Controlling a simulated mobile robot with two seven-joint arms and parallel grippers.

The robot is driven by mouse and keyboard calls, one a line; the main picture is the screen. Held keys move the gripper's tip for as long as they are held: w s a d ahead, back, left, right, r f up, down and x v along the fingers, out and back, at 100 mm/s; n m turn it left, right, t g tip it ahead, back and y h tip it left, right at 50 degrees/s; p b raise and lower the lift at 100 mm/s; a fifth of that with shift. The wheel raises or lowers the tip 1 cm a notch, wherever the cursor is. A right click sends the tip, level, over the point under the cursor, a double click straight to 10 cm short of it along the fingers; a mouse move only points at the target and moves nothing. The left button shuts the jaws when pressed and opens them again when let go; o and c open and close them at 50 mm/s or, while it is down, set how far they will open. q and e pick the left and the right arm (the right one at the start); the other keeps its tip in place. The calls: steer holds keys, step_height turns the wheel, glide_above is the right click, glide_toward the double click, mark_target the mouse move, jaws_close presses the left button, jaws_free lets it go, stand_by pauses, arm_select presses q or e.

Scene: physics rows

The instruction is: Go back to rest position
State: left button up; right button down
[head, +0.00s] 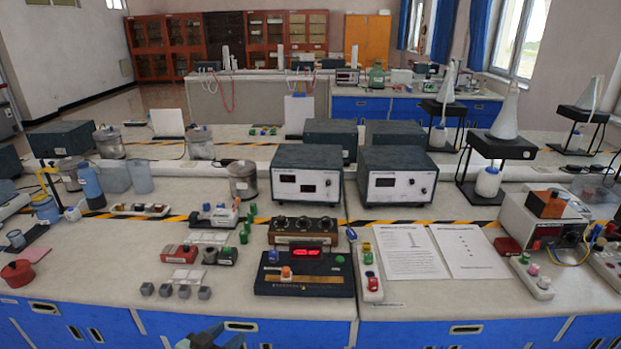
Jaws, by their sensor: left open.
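My left gripper (212,338) shows at the bottom edge of the head view, left of centre. It is in front of the blue drawers of the lab bench, below the bench top. Its jaws are open and I see nothing between them. Most of it and its arm are cut off by the frame edge. My right gripper is not in view.
The bench top (110,262) spans the view just ahead. Near its front edge stand a black device with a red display (305,275), several small grey cubes (165,290) and a red cup (17,273). Two meter boxes (397,176) stand farther back. Papers (470,251) lie at right.

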arm_select(q)
steer(key=s+d+f+n+g+p, duration=0.2)
steer(key=s+f+n+g, duration=0.15)
steer(key=f, duration=1.05)
steer(key=s+d+f+n+g+p, duration=0.1)
steer(key=s+f+g, duration=0.2)
steer(key=s, duration=0.6)
steer(key=s+d+f+n+g+y+p, duration=0.1)
steer(key=s+d+f+n+g, duration=0.1)
steer(key=s+f, duration=0.6)
steer(key=s+d+f+n+g+p, duration=0.1)
steer(key=s+f+g, duration=0.3)
steer(key=s, duration=0.7)
step_height(320, 180, down, 2)
steer(key=shift+s+d+f+n+g+y, duration=0.2)
steer(key=shift+d+n+g+y, duration=0.2)
steer(key=shift+n, duration=0.15)
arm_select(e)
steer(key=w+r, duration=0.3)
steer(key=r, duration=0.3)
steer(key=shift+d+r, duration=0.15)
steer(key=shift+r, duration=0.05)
arm_select(q)
steer(key=shift+w+r, duration=0.1)
